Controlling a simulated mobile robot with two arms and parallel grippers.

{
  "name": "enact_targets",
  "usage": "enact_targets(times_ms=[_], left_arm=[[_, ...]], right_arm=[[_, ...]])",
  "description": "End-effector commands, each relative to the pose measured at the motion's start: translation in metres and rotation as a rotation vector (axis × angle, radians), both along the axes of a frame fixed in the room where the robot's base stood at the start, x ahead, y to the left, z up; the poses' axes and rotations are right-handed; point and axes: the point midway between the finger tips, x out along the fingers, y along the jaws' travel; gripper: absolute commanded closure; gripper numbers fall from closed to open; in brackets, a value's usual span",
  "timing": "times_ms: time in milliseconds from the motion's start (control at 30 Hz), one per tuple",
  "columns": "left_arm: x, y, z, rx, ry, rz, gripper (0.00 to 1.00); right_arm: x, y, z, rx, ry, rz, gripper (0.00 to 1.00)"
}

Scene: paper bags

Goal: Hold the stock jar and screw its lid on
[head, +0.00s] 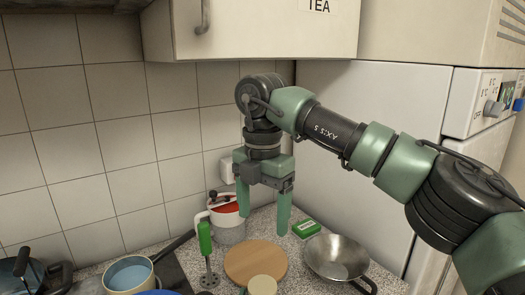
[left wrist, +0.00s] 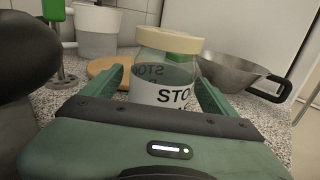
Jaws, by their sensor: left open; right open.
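The stock jar (left wrist: 172,92) is clear with a white label reading "STO", and stands upright in the left wrist view. A cream lid (left wrist: 168,40) sits on its top; I cannot tell how tightly. The lid also shows at the bottom edge of the head view (head: 263,285). My left gripper (left wrist: 160,82) is open, with one finger on each side of the jar; contact is not clear. My right gripper (head: 264,222) is open and empty, pointing down over the counter, above and behind the lid. The jar's base is hidden by the left gripper.
A round wooden board (head: 255,262) lies behind the jar. A steel pan (head: 337,258) and a green packet (head: 306,228) are to the right. A cupboard (head: 260,30) hangs above.

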Motion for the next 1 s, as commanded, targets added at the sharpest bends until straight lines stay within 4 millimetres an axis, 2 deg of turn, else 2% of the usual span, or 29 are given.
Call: enact_targets(times_ms=[167, 400, 600, 767, 1000], left_arm=[[-0.019, 0.004, -0.002, 0.0, 0.003, 0.0, 0.12], [-0.07, 0.016, -0.002, 0.001, 0.004, 0.0, 0.12], [-0.103, 0.023, -0.001, -0.002, 0.004, 0.0, 0.12], [-0.114, 0.026, -0.001, -0.001, 0.002, 0.0, 0.12], [-0.116, 0.027, 0.0, 0.0, 0.0, 0.0, 0.12]], right_arm=[[0.0, 0.0, 0.0, 0.0, 0.0, 0.0, 0.24], [0.0, 0.0, 0.0, 0.0, 0.0, 0.0, 0.24], [0.0, 0.0, 0.0, 0.0, 0.0, 0.0, 0.24], [0.0, 0.0, 0.0, 0.0, 0.0, 0.0, 0.24], [0.0, 0.0, 0.0, 0.0, 0.0, 0.0, 0.24]])
